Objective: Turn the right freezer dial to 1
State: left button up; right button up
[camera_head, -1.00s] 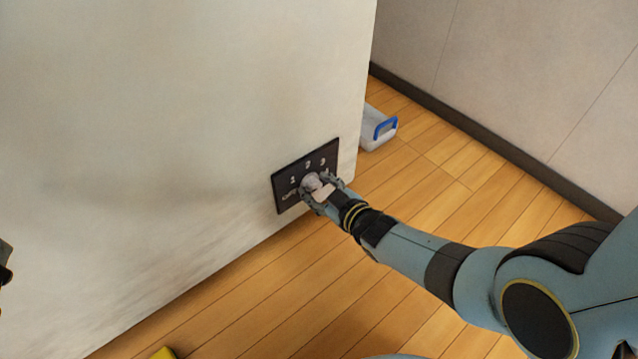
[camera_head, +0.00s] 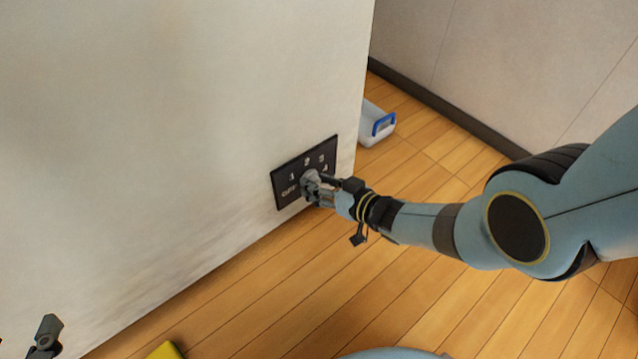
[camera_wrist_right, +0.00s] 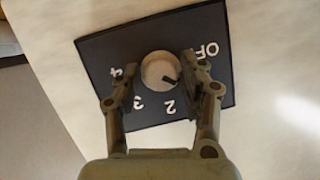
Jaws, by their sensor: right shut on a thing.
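The freezer dial is a round pale knob (camera_head: 309,182) on a dark panel (camera_head: 291,172) low on the white freezer side. The panel carries the labels OFF, 1, 2, 3 and 4. My right gripper (camera_head: 318,186) is shut on the knob. In the right wrist view the knob (camera_wrist_right: 158,68) sits between the two fingers, and its dark mark points to the lower right, between the 2 and the spot covered by the right-hand finger. The 1 is hidden there. My left gripper (camera_head: 46,334) is at the lower left, away from the panel; its jaw opening is unclear.
The white freezer wall (camera_head: 170,130) fills the left and middle. A clear bin with a blue handle (camera_head: 377,122) stands on the wooden floor behind its edge. A yellow object (camera_head: 165,351) shows at the bottom. The floor right of the freezer is otherwise open.

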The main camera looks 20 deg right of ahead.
jog(key=shift+s+a, duration=0.15)
jog(key=shift+a, duration=0.1)
jog(key=o, duration=1)
jog(key=shift+c, duration=0.2)
jog(key=shift+d, duration=0.15)
jog(key=v, duration=1.1)
jog(key=shift+s, duration=0.3)
jog(key=shift+d+r, duration=0.1)
jog(key=shift+d, duration=0.05)
